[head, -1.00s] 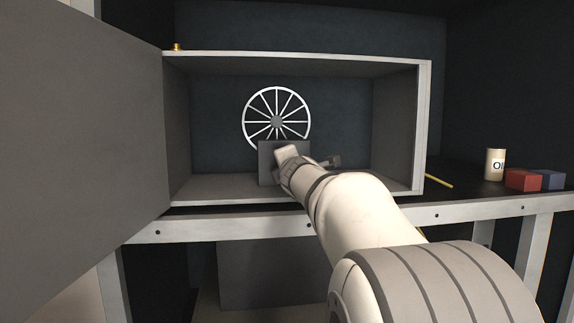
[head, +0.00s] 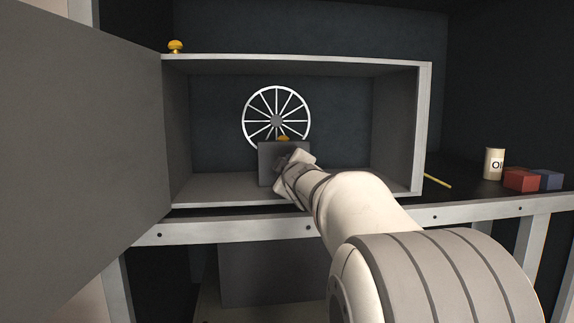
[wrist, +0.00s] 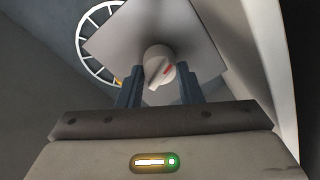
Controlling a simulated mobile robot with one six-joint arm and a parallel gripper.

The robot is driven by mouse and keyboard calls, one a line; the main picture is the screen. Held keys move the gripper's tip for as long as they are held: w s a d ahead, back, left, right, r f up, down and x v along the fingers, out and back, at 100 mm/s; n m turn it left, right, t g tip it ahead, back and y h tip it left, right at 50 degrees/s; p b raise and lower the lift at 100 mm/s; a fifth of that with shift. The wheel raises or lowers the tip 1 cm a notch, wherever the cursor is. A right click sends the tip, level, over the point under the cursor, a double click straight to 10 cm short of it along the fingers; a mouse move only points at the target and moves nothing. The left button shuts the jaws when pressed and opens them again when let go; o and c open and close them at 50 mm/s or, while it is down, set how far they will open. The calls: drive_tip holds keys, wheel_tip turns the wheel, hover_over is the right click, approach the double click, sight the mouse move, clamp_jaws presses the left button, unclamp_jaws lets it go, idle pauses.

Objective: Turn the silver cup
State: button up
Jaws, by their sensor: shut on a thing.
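My gripper (wrist: 157,78) is shut on the knob, one dark finger on each side. In the head view the grey panel (head: 268,160) stands inside the open box, and my gripper (head: 288,164) is against its front. The knob is hidden there behind my gripper.
A spoked white wheel (head: 276,118) is behind the panel. Gold caps show above the panel (head: 283,138) and on the box top (head: 176,46). The box door (head: 80,140) stands open at left.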

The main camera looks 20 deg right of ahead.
drive_tip(key=shift+m, duration=1.2)
drive_tip(key=shift+f, duration=0.15)
drive_tip(key=o, duration=1)
drive_tip(key=shift+c, duration=0.2)
drive_tip(key=shift+s, duration=0.1)
drive_tip(key=shift+v, duration=3.9)
